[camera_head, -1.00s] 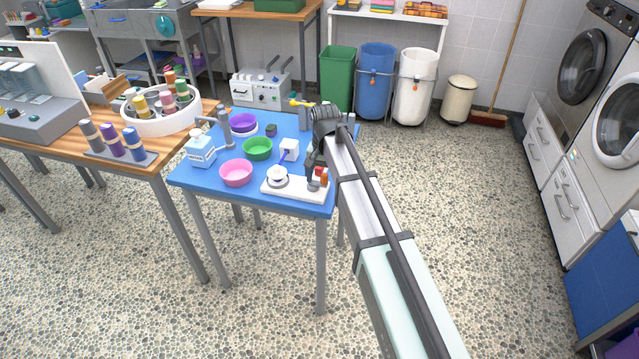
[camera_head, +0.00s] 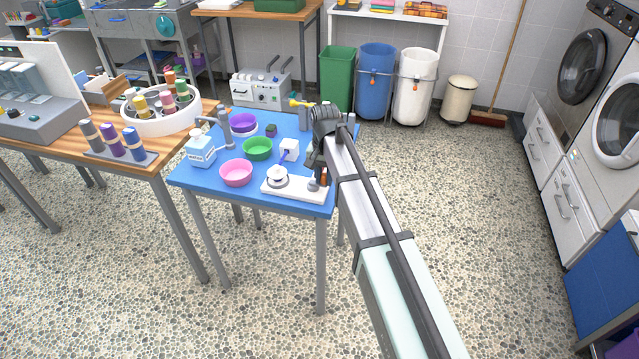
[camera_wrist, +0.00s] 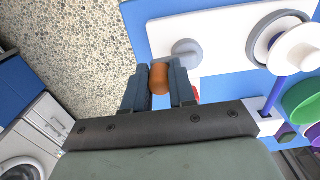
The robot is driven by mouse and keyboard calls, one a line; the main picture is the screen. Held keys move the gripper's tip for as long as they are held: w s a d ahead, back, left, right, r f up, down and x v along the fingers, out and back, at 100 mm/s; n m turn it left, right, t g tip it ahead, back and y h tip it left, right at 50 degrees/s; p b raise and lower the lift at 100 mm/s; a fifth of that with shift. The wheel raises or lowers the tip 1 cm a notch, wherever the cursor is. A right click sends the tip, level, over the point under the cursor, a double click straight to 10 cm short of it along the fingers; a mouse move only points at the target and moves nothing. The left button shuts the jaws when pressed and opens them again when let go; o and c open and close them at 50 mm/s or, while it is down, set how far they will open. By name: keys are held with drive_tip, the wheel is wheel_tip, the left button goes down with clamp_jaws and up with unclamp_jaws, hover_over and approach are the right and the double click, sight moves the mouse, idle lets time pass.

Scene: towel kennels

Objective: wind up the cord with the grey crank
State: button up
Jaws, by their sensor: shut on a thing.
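The winder is a white base (camera_head: 298,192) at the front right corner of the blue table. It carries a white round drum (camera_head: 277,178), which also shows in the wrist view (camera_wrist: 298,48). A purple cord (camera_wrist: 275,95) runs from the drum to a small white block (camera_head: 289,147). The crank's round grey hub (camera_wrist: 186,53) sits on the base beside the drum. My gripper (camera_wrist: 160,88) is shut on the upright orange handle (camera_wrist: 160,76), with one dark finger on each side. The crank arm under the handle is mostly hidden. A small red part (camera_wrist: 196,94) shows behind one finger.
Pink (camera_head: 236,173), green (camera_head: 258,149) and purple (camera_head: 243,123) bowls stand left of the block. Open floor lies right of the table.

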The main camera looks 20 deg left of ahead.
drive_tip(key=shift+w, duration=0.1)
drive_tip(key=shift+w+a, duration=0.2)
drive_tip(key=shift+w, duration=0.3)
drive_tip(key=shift+w+a, duration=0.2)
drive_tip(key=shift+w, duration=0.25)
drive_tip(key=shift+a, duration=0.1)
drive_tip(key=shift+w+a, duration=0.5)
drive_tip(key=shift+a, duration=0.4)
